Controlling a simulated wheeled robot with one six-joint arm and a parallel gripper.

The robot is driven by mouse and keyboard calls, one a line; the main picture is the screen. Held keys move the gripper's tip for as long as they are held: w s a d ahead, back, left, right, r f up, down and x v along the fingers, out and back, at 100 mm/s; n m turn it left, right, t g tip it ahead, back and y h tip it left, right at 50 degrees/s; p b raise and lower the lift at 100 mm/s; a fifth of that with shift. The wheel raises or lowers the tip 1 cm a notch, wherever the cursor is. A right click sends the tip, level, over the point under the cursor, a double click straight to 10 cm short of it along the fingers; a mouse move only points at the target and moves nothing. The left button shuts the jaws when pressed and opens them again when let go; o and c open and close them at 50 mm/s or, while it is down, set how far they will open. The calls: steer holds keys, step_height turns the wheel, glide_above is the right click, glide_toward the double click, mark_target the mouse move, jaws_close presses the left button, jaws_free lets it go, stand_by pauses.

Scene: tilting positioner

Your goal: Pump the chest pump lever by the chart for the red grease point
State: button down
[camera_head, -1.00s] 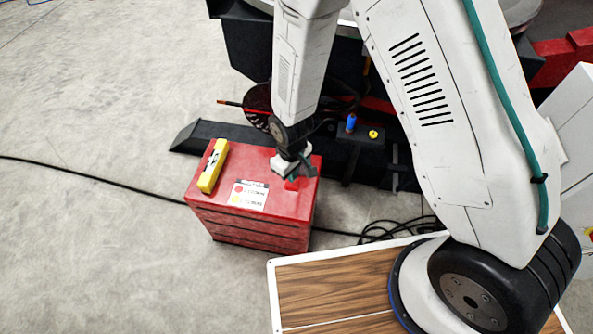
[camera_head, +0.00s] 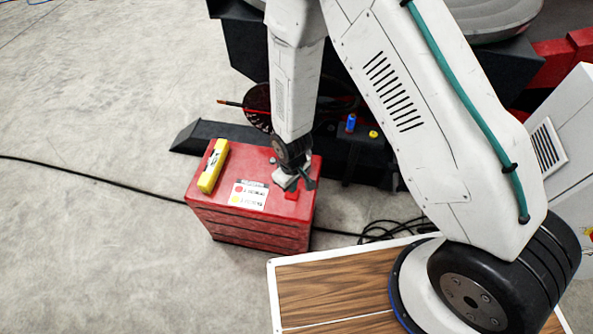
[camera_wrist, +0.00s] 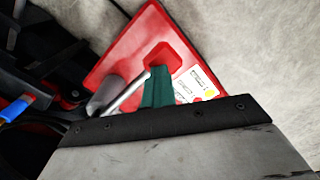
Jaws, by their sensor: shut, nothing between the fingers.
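The red chest (camera_head: 262,228) stands on the floor left of my arm; its top also shows in the wrist view (camera_wrist: 118,55). A white chart card (camera_head: 249,195) with a red and a yellow dot lies on its top; it shows partly in the wrist view (camera_wrist: 193,86). A red pump block (camera_wrist: 165,58) sits on the chest. The pump lever (camera_wrist: 110,97), a silver rod with a grey grip, lies just left of my fingers; I cannot tell if they touch. My gripper (camera_head: 308,185) is shut and empty over the chest; its teal fingers (camera_wrist: 156,88) partly cover the block.
A yellow tool (camera_head: 212,166) lies on the chest's left side. Behind the chest are a black base beam (camera_head: 215,133), a blue cylinder (camera_head: 351,123) and a yellow cap (camera_head: 373,134). A black cable (camera_head: 95,178) crosses the floor.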

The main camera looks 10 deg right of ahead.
steer(key=shift+w+f, duration=0.15)
steer(key=shift+f, duration=0.6)
step_height(320, 180, up, 15)
steer(key=shift+f, duration=0.15)
stand_by(0.5)
steer(key=shift+f, duration=0.1)
stand_by(0.4)
steer(key=shift+f, duration=3.5)
steer(key=shift+f, duration=3.7)
steer(key=shift+r, duration=0.1)
step_height(320, 180, up, 14)
steer(key=shift+r, duration=0.2)
